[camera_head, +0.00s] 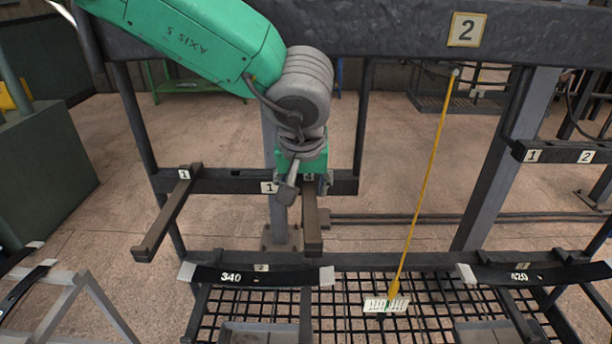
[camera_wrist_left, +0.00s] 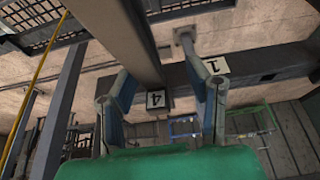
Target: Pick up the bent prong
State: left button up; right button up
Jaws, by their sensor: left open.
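Two long dark prongs stick out from the rack's crossbar. The left prong (camera_head: 165,218) slants down to the left, and the right prong (camera_head: 312,222) points toward me. I cannot tell from their shape which is bent. My left gripper (camera_head: 307,188) is open at the root of the right prong, by the tag 4. In the left wrist view the gripper (camera_wrist_left: 160,82) has its fingers apart, with the dark prong (camera_wrist_left: 135,40) between or just beyond them. A short capped grey piece (camera_wrist_left: 186,42) shows near the right finger. Contact cannot be told. My right gripper is out of view.
Curved dark springs, marked 340 (camera_head: 262,277) and 420 (camera_head: 545,275), lie across the lower supports. A yellow cord (camera_head: 422,200) hangs from the top beam (camera_head: 380,35) to a white tag (camera_head: 386,305). A black grid shelf is below. Rack posts stand on both sides.

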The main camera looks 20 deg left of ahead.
pick_arm(q)
jog(key=shift+w+a+f, duration=0.25)
jog(key=shift+w+f, duration=0.1)
jog(key=shift+f, duration=0.3)
jog(key=shift+d+r, duration=0.1)
jog(key=shift+d, duration=0.2)
jog(key=shift+s+d, duration=0.1)
jog(key=shift+d, duration=0.25)
grip_shut()
jog(key=shift+r, duration=0.1)
jog(key=shift+a, duration=0.2)
jog(key=shift+a+r, duration=0.1)
jog(key=shift+r, duration=0.35)
notch_tip(320, 180, up, 6)
jog(key=shift+r+p, duration=0.25)
jog(key=shift+p, duration=0.05)
jog(key=s+d, duration=0.1)
jog(key=s, duration=0.4)
jog(key=s+d+b, duration=0.1)
jog(key=s+d, duration=0.1)
jog(key=s, duration=0.4)
jog(key=s+d+b, duration=0.1)
jog(key=s+d, duration=0.1)
jog(key=s, duration=0.4)
jog(key=shift+s+d+f, duration=0.1)
jog(key=shift+f, duration=0.15)
jog(key=c, duration=1)
grip_release()
